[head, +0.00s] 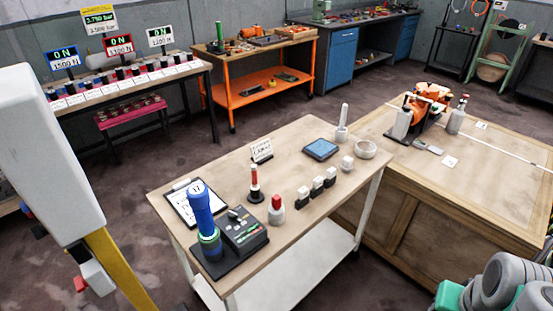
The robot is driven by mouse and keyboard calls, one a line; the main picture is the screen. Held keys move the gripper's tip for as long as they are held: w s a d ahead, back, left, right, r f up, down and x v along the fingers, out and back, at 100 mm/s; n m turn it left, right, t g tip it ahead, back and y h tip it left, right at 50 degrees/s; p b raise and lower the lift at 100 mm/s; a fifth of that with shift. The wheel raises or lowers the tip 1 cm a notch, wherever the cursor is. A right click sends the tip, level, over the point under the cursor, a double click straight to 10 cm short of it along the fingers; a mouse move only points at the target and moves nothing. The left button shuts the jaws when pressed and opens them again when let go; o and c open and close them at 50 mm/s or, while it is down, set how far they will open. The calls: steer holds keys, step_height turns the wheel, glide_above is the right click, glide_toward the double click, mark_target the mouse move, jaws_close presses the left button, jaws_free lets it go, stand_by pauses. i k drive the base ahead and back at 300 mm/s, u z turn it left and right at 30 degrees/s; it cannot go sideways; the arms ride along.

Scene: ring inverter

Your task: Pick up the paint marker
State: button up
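I cannot tell for sure which item is the paint marker. A slim upright stick with a red and white body and a dark base (255,184) stands near the middle of the wooden-topped table (300,150). It looks most like a marker. A wider white piece with a red top (277,208) stands just in front of it. A pale upright stick (343,120) stands at the table's far end. My gripper's fingers do not show. Grey rounded arm parts at the bottom right look like mine.
A clipboard (181,209), a blue cylinder on a black base (201,212) and a control box (243,229) fill the table's near left. Small black-and-white blocks (317,187) and a blue tray (321,149) lie to the right. A large wooden crate (450,180) stands close by.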

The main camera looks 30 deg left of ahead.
mark_target(255, 185)
steer(key=i, duration=0.5)
steer(key=u, duration=2.5)
steer(key=i, duration=0.5)
